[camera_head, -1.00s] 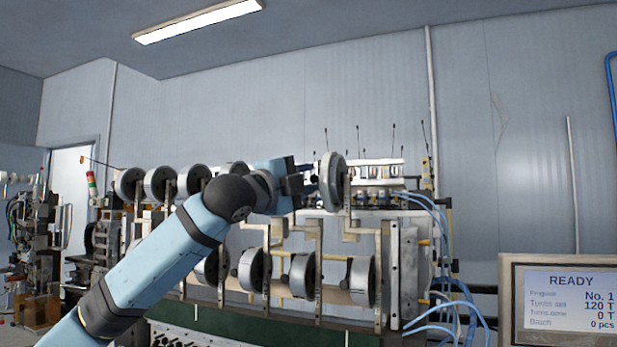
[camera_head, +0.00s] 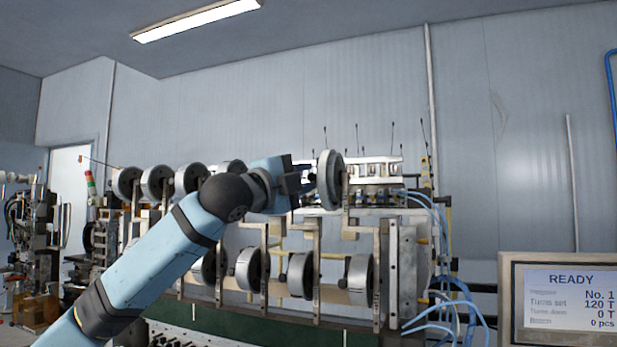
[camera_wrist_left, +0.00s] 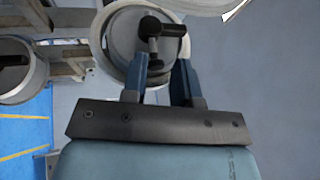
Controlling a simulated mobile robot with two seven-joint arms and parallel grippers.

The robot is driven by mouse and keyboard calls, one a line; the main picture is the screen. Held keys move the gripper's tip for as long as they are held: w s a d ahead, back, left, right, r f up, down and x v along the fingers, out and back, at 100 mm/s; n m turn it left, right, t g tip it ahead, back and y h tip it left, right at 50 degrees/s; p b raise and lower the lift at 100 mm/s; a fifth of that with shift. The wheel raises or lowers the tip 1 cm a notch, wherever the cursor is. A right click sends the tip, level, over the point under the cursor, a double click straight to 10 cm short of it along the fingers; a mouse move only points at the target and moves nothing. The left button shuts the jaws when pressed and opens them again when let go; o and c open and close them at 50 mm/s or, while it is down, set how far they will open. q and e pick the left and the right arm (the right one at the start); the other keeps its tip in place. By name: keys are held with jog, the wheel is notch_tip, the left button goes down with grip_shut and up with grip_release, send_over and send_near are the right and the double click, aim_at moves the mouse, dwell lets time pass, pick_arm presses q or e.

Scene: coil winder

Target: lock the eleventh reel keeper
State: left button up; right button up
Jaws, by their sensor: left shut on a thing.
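My left gripper (camera_head: 308,181) is at the left face of the upper-row reel (camera_head: 331,180) at the right end of the winder's rack. The keeper's dark crosspiece points to the right in that view. In the head view the gripper hides the keeper. I cannot tell whether the keeper is locked. My right gripper is not in view.
More upper reels (camera_head: 157,182) stand to the left, and a lower row of reels (camera_head: 300,275) hangs below on brackets. Blue hoses (camera_head: 465,300) run at the rack's right. A display panel (camera_head: 571,300) reading READY stands at lower right.

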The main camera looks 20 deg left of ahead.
pick_arm(q)
jog(key=shift+s, duration=0.15)
jog(key=shift+c, duration=0.7)
jog(key=shift+s+d+r, duration=0.1)
jog(key=shift+s, duration=0.4)
jog(key=o, duration=0.5)
jog(key=shift+o, duration=0.2)
jog(key=shift+s+d, duration=0.15)
jog(key=shift+d, duration=0.15)
jog(key=shift+a, duration=0.2)
jog(key=s+a, duration=0.1)
jog(key=s, duration=0.6)
jog(key=shift+a, duration=0.25)
jog(key=shift+f, duration=0.2)
